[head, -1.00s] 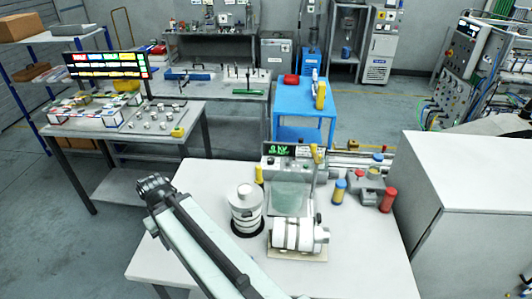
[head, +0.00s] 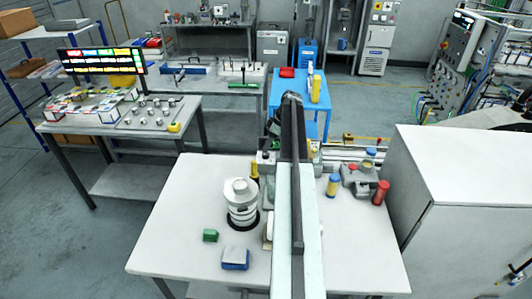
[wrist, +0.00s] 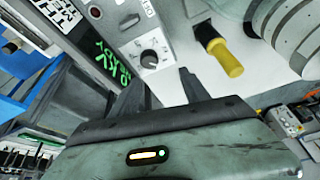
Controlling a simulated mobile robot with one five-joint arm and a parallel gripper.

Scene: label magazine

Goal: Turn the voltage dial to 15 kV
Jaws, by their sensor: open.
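The voltage dial (wrist: 149,60) is a dark round knob on a light grey panel in the wrist view, with a pale mark on it. Beside it, green display digits (wrist: 110,66) appear tilted and partly hidden; I read "kV", but the number is unclear. My gripper (wrist: 158,82) is open and empty. Its two dark fingers point toward the panel below the dial in the picture, apart from the knob as far as I can tell. In the head view my arm covers the display and most of the control unit.
A yellow-handled rod (wrist: 222,55) and a white ribbed insulator (wrist: 302,38) stand near the panel.

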